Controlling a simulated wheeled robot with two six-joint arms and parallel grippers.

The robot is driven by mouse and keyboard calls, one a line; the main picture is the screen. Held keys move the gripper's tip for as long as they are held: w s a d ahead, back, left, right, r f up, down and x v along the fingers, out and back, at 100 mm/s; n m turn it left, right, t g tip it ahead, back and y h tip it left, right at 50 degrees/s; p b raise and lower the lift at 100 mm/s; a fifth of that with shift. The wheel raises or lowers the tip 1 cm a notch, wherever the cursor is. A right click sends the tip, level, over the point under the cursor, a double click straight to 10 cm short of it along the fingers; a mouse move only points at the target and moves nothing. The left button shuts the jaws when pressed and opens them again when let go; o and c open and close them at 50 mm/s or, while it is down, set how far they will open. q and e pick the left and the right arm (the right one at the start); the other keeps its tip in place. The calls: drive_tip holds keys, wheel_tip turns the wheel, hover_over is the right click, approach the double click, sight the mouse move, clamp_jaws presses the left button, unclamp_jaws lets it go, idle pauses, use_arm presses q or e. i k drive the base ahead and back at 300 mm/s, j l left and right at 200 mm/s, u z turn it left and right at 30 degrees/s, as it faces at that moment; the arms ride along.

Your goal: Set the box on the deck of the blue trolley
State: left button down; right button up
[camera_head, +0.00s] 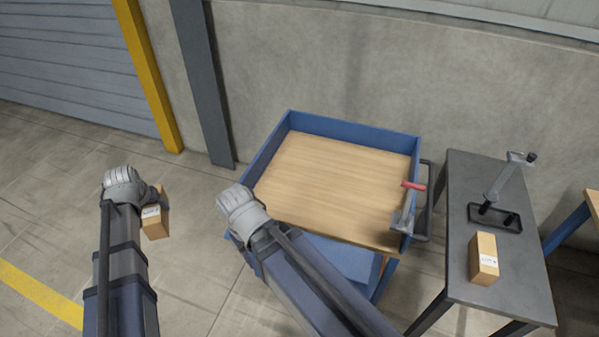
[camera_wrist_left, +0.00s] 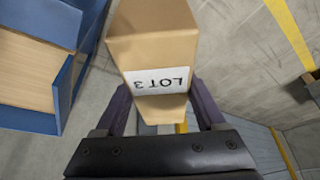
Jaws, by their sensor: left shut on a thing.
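The tan cardboard box (camera_head: 156,222) hangs in my left gripper (camera_head: 153,194), over the floor to the left of the trolley. In the left wrist view the box (camera_wrist_left: 155,50) sits between the two dark fingers, which are shut on it, with a white "LOT 3" label facing the camera. The blue trolley (camera_head: 355,128) has a wooden deck (camera_head: 335,185) with blue raised walls; the deck is empty of boxes. Its edge also shows in the left wrist view (camera_wrist_left: 35,30). My right arm reaches over the trolley's near left corner; its gripper jaws are hidden.
A grey table (camera_head: 465,190) stands right of the trolley with a second cardboard box (camera_head: 484,255) and a black tray (camera_head: 495,217) with a stand on it. A red-handled tool (camera_head: 413,186) is at the trolley's right wall. A yellow post (camera_head: 148,75) and grey column stand behind.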

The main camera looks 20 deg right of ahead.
sight(318, 170)
drive_tip(key=i+l+z, duration=0.15)
drive_tip(key=z, duration=0.3)
drive_tip(key=i+z, duration=0.7)
drive_tip(key=z, duration=0.2)
